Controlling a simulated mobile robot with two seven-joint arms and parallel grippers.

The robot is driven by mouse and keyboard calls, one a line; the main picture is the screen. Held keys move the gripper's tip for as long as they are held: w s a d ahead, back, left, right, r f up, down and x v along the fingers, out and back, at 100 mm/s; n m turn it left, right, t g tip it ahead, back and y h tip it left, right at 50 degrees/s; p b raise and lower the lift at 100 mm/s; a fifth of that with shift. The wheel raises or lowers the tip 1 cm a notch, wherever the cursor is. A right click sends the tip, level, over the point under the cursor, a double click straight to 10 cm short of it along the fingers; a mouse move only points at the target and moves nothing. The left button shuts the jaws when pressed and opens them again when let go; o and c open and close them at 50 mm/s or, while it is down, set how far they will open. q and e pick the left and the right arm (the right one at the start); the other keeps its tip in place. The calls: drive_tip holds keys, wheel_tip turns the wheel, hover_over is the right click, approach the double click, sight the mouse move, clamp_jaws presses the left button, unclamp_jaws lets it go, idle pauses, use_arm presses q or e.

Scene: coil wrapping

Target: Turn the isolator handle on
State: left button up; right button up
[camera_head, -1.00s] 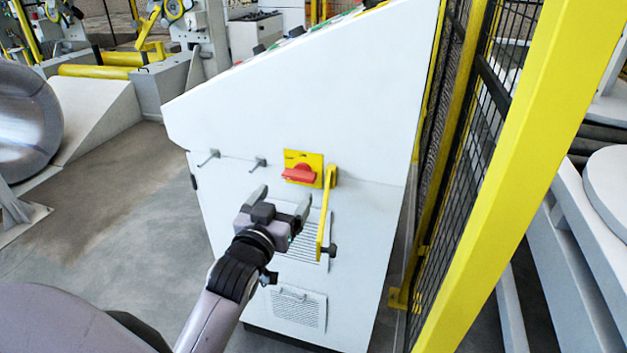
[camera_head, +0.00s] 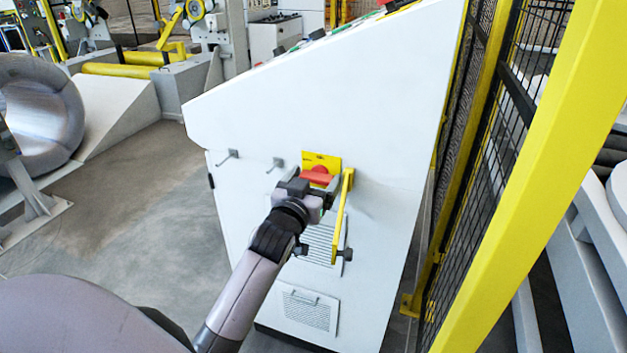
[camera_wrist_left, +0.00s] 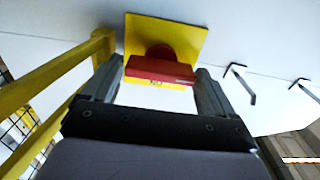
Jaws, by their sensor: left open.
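The isolator has a red handle (camera_head: 317,176) on a yellow plate (camera_head: 321,160), on the side of a white cabinet (camera_head: 310,110). In the left wrist view the red handle (camera_wrist_left: 160,70) lies crosswise against the yellow plate (camera_wrist_left: 190,34). My left gripper (camera_head: 312,184) is in front of the handle and hides its lower part in the head view. In the left wrist view the left gripper (camera_wrist_left: 155,88) is open, one finger at each end of the handle. I cannot tell whether the fingers touch it. My right gripper is not in view.
A yellow lever bar (camera_head: 342,215) hangs just right of the isolator and shows close beside a finger in the left wrist view (camera_wrist_left: 55,75). Two hooks (camera_head: 228,156) stick out left of the plate. A yellow-framed mesh fence (camera_head: 490,150) stands to the right.

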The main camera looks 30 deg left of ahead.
use_arm(q)
drive_tip(key=c, duration=0.7)
